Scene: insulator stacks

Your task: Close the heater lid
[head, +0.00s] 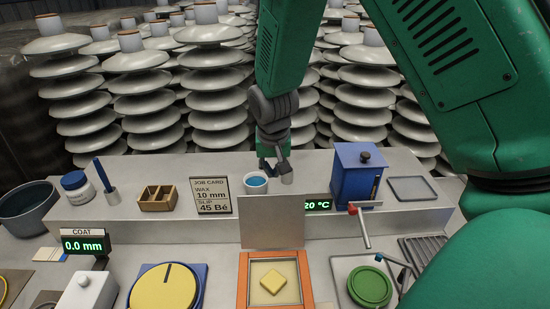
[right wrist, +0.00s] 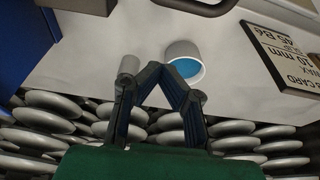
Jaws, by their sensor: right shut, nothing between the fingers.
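The heater (head: 243,283) is an orange-framed square tray at the front middle, with a yellow block (head: 273,281) inside. Its lid (head: 270,222) is a flat grey plate standing upright at the heater's back edge, so the heater is open. My right gripper (head: 275,168) reaches down behind the lid, above the raised shelf and apart from the plate. In the right wrist view its fingertips (right wrist: 160,69) meet with nothing between them. My left gripper is not in view.
A white cup of blue liquid (head: 256,183) and a small grey cylinder (head: 287,174) are close to the right gripper. The job card (head: 210,195) stands left, a blue box (head: 356,178) right. A yellow dial (head: 163,288) and green disc (head: 370,287) flank the heater.

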